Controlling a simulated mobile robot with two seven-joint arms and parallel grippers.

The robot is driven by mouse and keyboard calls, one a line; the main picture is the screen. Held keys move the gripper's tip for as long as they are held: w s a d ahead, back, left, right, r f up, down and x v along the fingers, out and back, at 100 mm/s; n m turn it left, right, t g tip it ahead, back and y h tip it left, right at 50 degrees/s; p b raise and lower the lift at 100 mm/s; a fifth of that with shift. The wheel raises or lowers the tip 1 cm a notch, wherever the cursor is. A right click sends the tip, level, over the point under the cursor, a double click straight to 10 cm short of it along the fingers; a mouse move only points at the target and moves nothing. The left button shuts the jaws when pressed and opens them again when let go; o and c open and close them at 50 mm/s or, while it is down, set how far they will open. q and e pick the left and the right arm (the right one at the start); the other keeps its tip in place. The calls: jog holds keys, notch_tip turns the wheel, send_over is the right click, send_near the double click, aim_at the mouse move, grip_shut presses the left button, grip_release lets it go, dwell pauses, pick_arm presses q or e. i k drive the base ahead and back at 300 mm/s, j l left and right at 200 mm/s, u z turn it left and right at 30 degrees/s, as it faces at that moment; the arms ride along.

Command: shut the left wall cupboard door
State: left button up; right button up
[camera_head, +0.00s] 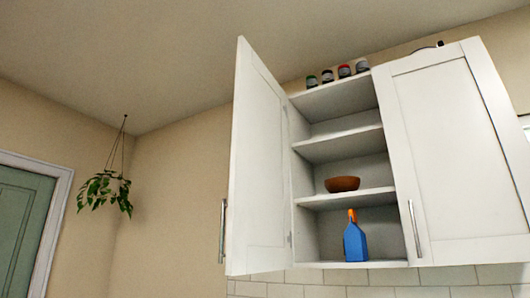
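The left wall cupboard door (260,165) is white and stands wide open, swung out toward me on its hinges at the left side of the cupboard (342,107). Its metal bar handle (223,231) is upright at the door's lower left edge. The cupboard's inside is exposed. A brown bowl (342,184) sits on a middle shelf and a blue bottle with an orange top (355,240) stands on the bottom. Neither of my grippers shows in the head view.
The right cupboard door (455,155) is shut, with a bar handle (414,228). Several small jars (328,76) stand on top of the cupboard. A hanging plant (106,190) and a green door (22,225) are at left. White tiles (370,278) run below the cupboard.

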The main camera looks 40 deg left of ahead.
aim_at(259, 235)
jog(key=k+j, duration=0.1)
jog(key=j, duration=0.95)
jog(key=k+j, duration=0.15)
jog(key=j, duration=0.4)
jog(key=k+j, duration=0.1)
jog(key=j, duration=0.95)
jog(key=k+j, duration=0.15)
jog(key=j, duration=0.4)
